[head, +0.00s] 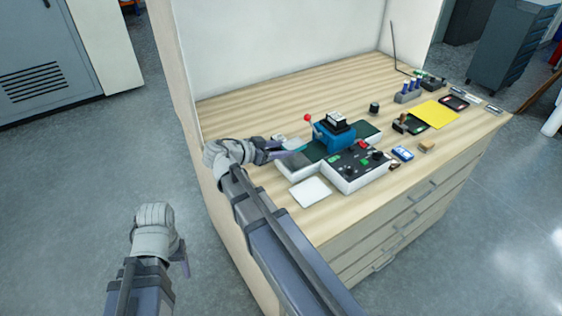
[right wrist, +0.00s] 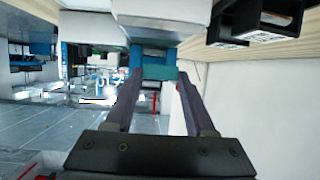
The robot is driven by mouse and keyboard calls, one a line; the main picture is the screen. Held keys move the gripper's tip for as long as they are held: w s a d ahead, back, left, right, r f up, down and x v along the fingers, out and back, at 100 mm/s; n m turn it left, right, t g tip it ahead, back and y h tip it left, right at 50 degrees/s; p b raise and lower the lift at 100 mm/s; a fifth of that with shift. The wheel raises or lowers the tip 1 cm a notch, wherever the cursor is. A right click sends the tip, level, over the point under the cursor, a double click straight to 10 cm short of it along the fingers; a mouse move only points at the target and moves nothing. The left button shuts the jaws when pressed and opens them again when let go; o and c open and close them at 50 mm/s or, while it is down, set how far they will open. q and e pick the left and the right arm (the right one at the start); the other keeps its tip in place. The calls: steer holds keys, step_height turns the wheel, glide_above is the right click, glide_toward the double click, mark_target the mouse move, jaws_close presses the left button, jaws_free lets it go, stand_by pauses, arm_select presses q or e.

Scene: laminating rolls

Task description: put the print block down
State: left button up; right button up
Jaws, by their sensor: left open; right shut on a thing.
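My right gripper (head: 308,148) reaches over the near left part of the table, beside the blue press (head: 340,139) with its red-knobbed lever. It is shut on a small teal block (right wrist: 160,73), which I take to be the print block; it sits between the fingertips in the right wrist view. In the head view only a sliver of it shows at the fingertips. I cannot tell whether it touches the surface below. My left gripper (head: 184,262) is open and empty, low over the floor left of the table.
A control box (head: 352,172) with red and green buttons stands in front of the press. A white square (head: 311,191) lies near the front edge. A wall stands behind the table.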

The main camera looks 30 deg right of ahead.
steer(key=shift+f+b, duration=1.7)
steer(key=shift+f, duration=0.3)
steer(key=shift+f, duration=0.1)
